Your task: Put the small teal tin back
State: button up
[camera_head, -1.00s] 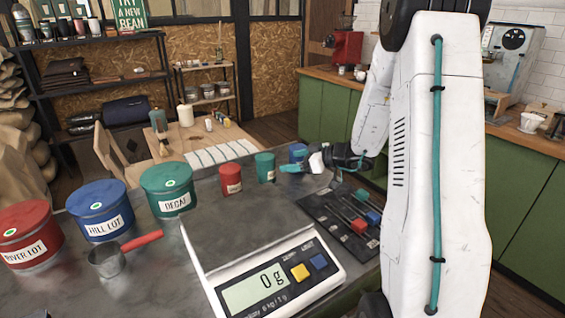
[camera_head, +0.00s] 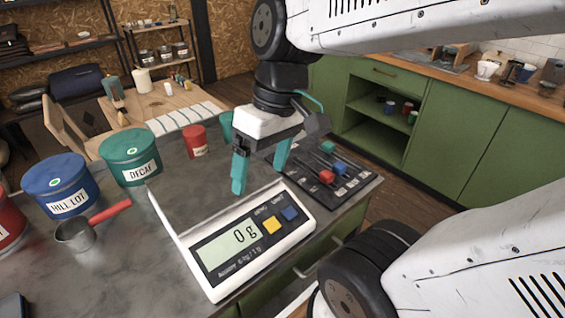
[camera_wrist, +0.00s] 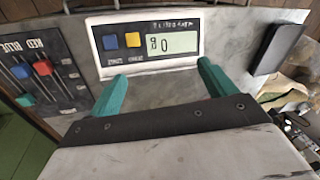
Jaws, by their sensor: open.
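The small teal tin (camera_head: 226,126) stands on the metal counter beside a small red tin (camera_head: 195,142). My gripper partly hides it in the head view. In the wrist view the open fingers (camera_wrist: 162,76) frame the near side of the scale's display panel (camera_wrist: 146,43). The scale reads 0 g.
Large decaf (camera_head: 131,155) and Hill Lot (camera_head: 62,185) tins and a red-handled scoop (camera_head: 75,234) are at the left. A slider board (camera_head: 325,172) lies right of the gripper. An open green cabinet (camera_head: 375,130) holds small blue, red and teal tins.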

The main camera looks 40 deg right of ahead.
jog(key=s+d+h, duration=0.1)
jog(key=s+m+h, duration=0.1)
jog(key=s+d+m, duration=0.1)
jog(key=s, duration=0.1)
jog(key=shift+d+r+t+h, duration=0.2)
jog(key=shift+d+t+h, duration=0.1)
jog(key=shift+t+h, duration=0.1)
dwell(0.8)
